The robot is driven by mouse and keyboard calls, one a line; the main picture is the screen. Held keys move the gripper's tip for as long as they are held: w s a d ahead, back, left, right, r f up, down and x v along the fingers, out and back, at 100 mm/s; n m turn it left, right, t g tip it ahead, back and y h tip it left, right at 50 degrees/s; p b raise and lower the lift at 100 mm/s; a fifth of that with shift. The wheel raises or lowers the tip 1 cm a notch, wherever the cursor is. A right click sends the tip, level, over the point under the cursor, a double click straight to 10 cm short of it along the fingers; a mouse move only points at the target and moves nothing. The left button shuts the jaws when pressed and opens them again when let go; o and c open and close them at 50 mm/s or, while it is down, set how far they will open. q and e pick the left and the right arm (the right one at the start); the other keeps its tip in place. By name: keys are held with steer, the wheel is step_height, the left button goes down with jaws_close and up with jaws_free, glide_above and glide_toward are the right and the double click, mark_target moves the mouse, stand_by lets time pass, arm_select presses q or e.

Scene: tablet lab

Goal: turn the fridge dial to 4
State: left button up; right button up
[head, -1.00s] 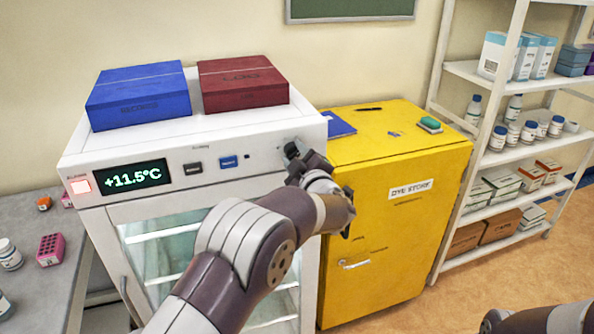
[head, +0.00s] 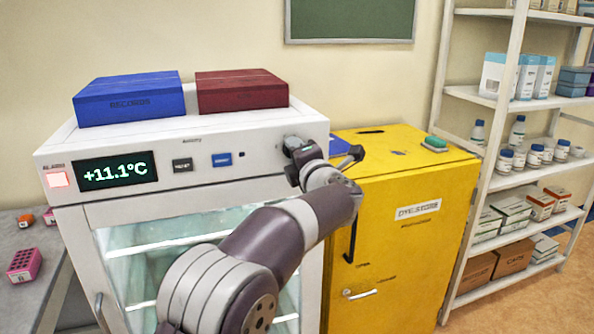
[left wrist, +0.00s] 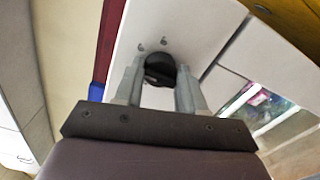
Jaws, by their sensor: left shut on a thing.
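The white fridge (head: 210,184) stands in front of me, its display (head: 116,171) reading +11.1°C. Its dial is a black round knob (left wrist: 160,69) on the front panel, seen in the left wrist view with small printed digits on the panel beside it. My left gripper (left wrist: 158,80) is shut on the dial, one finger on each side. In the head view the gripper (head: 297,148) is at the right end of the fridge's top panel, and my wrist hides most of the dial. I cannot read which number the dial points to. My right gripper does not show.
A blue box (head: 130,98) and a dark red box (head: 242,91) lie on the fridge top. A yellow dye store cabinet (head: 385,250) stands close on the right, with shelves (head: 520,105) beyond. A grey bench (head: 28,290) is at left.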

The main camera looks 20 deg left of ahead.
arm_select(q)
steer(key=shift+n+b, duration=2.1)
steer(key=shift+n, duration=0.4)
steer(key=o, duration=1)
steer(key=shift+a, duration=0.1)
steer(key=shift+o, duration=0.2)
steer(key=b+v, duration=0.2)
steer(key=v, duration=1)
steer(key=shift+s+d, duration=0.2)
steer(key=shift+s, duration=0.1)
